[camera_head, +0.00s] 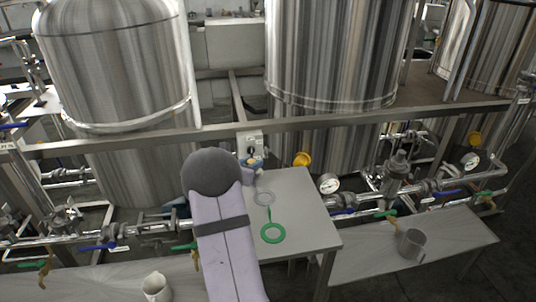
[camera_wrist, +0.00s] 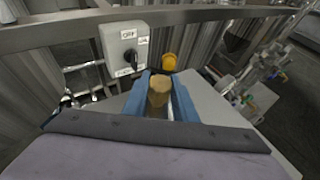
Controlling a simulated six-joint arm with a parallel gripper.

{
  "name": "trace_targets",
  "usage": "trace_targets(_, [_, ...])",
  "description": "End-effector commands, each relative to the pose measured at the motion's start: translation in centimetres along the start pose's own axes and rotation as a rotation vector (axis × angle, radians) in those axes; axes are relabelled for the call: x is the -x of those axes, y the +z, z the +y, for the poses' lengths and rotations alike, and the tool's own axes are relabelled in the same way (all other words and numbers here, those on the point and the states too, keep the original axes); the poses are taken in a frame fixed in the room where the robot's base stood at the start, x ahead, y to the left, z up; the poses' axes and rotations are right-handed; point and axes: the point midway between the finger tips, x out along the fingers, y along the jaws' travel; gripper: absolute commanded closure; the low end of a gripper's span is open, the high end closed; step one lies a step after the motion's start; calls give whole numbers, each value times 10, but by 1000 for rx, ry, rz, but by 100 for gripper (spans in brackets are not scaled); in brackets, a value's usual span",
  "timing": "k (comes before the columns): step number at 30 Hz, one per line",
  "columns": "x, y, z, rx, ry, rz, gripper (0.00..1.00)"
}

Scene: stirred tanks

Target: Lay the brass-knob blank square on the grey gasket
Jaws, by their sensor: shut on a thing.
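My gripper (camera_head: 256,167) is beyond the far left edge of the small grey table, mostly hidden by my own arm in the head view. In the wrist view its blue fingers (camera_wrist: 161,98) are shut on the brass-knob blank (camera_wrist: 159,88), with the brass knob between them. The knob also shows small in the head view (camera_head: 253,161); the blank's plate is hidden, so its tilt cannot be told. The grey gasket (camera_head: 257,203) lies flat on the table, nearer the head camera than the gripper, with nothing on it. The wrist view does not show the gasket.
A green gasket (camera_head: 273,241) lies on the table (camera_head: 310,236) in front of the grey one. A switch box (camera_head: 246,139) on the rail is close behind my gripper. Pipes and a gauge (camera_head: 329,183) stand to the right. A grey mug (camera_head: 413,243) stands on the right bench.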

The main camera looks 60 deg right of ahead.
Motion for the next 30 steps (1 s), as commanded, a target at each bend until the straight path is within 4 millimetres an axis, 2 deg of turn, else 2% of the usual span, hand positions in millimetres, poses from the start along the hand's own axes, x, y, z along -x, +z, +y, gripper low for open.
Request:
trace_targets(5, [2,-4,-21,-38,-89,-2,100])
trace_targets(12, [5,3,-43,-79,-185,-2,100])
trace_targets(19, [6,7,-49,-91,-218,-2,100])
trace_targets(30, [4,2,-49,-90,-217,-1,100])
